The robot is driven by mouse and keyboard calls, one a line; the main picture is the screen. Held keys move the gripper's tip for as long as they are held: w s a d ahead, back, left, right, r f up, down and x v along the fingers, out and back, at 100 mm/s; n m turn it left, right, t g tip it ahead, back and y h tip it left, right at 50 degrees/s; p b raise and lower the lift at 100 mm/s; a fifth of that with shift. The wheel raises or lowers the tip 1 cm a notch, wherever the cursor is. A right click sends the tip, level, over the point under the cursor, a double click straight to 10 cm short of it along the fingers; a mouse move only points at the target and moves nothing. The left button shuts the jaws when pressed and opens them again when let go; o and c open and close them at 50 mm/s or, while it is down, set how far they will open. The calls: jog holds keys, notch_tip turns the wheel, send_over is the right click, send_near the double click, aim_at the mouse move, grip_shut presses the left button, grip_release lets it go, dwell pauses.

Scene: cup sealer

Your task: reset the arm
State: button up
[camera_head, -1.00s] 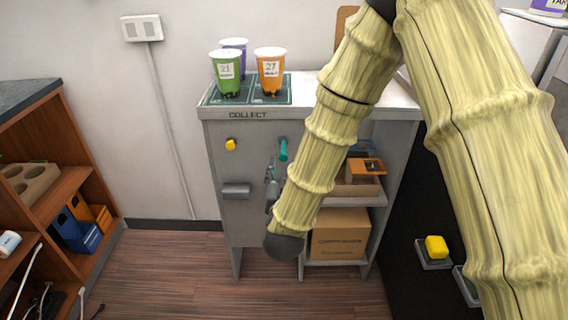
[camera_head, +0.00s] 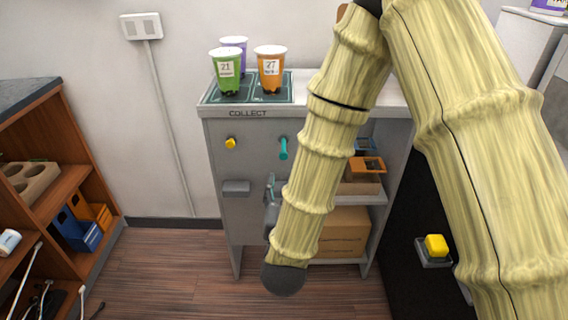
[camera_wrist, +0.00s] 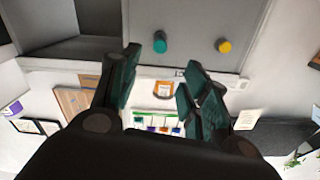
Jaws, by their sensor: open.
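My gripper (camera_wrist: 160,72) shows in the wrist view with its two dark teal fingers spread apart and nothing held between them. In the head view, my arm crosses the right half, and its lower end hangs in front of the cabinet (camera_head: 222,165). Small grey parts beside the arm there may belong to my gripper; most of that area is hidden. The wrist view faces the cabinet front, with a teal knob (camera_wrist: 159,42) and a yellow knob (camera_wrist: 224,46) beyond the fingertips. The fingers look apart from both knobs.
A green cup (camera_head: 226,72), an orange cup (camera_head: 270,68) and a purple cup (camera_head: 236,46) stand on the cabinet's collect mat (camera_head: 214,97). A wooden shelf (camera_head: 62,185) stands at left. A yellow button (camera_head: 436,246) is at right. Floor between shelf and cabinet is clear.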

jog(key=s+d+f+n+g, duration=0.1)
jog(key=s+d+f+g, duration=0.25)
jog(key=f, duration=0.65)
jog(key=s+d+f+g, duration=0.2)
jog(key=d+f+g, duration=0.15)
jog(key=f, duration=0.65)
jog(key=s+d+f+g, duration=0.5)
jog(key=s+d+f, duration=0.3)
jog(key=s+f, duration=0.4)
jog(key=s+d+f+g, duration=0.3)
jog(key=s+d+f, duration=0.1)
jog(key=s, duration=0.4)
jog(key=s+d+f+g, duration=0.3)
jog(key=s+d+f, duration=0.1)
jog(key=s, duration=0.4)
notch_tip(320, 180, up, 12)
jog(key=p, duration=1.2)
jog(key=shift+w+n, duration=0.3)
jog(key=shift+n, duration=0.1)
